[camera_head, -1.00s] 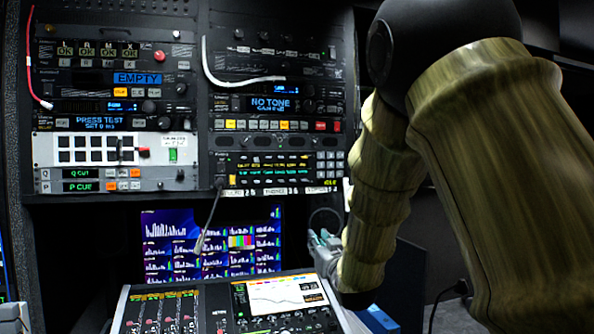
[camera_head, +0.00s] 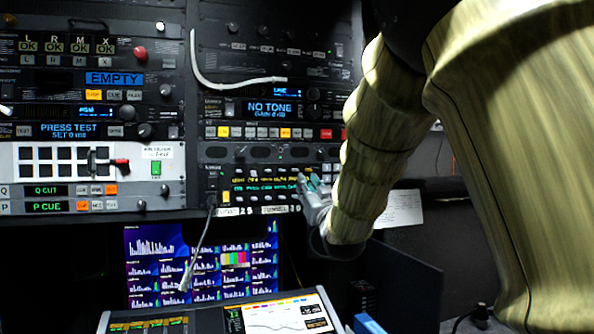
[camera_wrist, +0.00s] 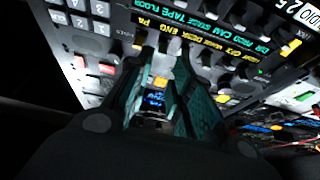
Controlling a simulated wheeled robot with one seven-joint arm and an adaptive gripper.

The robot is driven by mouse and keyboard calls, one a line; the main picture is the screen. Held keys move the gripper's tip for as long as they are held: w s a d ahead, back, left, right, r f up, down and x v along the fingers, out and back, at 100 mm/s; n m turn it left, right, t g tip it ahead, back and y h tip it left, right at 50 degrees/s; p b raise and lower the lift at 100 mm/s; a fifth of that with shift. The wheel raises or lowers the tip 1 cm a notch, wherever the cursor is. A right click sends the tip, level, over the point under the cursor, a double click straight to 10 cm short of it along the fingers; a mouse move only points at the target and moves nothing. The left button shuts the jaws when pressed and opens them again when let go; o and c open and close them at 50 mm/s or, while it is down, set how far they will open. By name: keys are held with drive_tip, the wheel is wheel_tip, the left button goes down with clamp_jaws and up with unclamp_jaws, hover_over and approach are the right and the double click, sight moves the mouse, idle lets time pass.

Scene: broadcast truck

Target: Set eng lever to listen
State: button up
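The intercom panel (camera_head: 222,180) is low in the right rack in the head view, with two rows of lit green and yellow labels. In the wrist view the ENG label (camera_wrist: 169,30) is in the row nearest my gripper, beside PA. A small pale lever (camera_wrist: 164,46) shows by the ENG label; its exact position is hard to read. My gripper (camera_wrist: 159,72) has its teal fingers apart, pointing at the panel just short of this lever, with nothing visibly held. In the head view my gripper (camera_head: 312,182) is at the panel's right end, partly hidden by my arm.
A white keypad (camera_wrist: 85,22) lies beside the levers. A cable (camera_head: 200,245) hangs from the panel's left side. A monitor (camera_head: 160,255) and a mixing console (camera_head: 215,318) are below. Other levers stand close on both sides of ENG.

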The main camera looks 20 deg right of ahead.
sight(294, 170)
drive_tip(key=p+x, duration=0.3)
drive_tip(key=x, duration=0.6)
drive_tip(key=shift+f, duration=0.15)
drive_tip(key=shift+a, duration=0.1)
drive_tip(key=shift+c, duration=0.3)
drive_tip(key=shift+p, duration=0.3)
clamp_jaws()
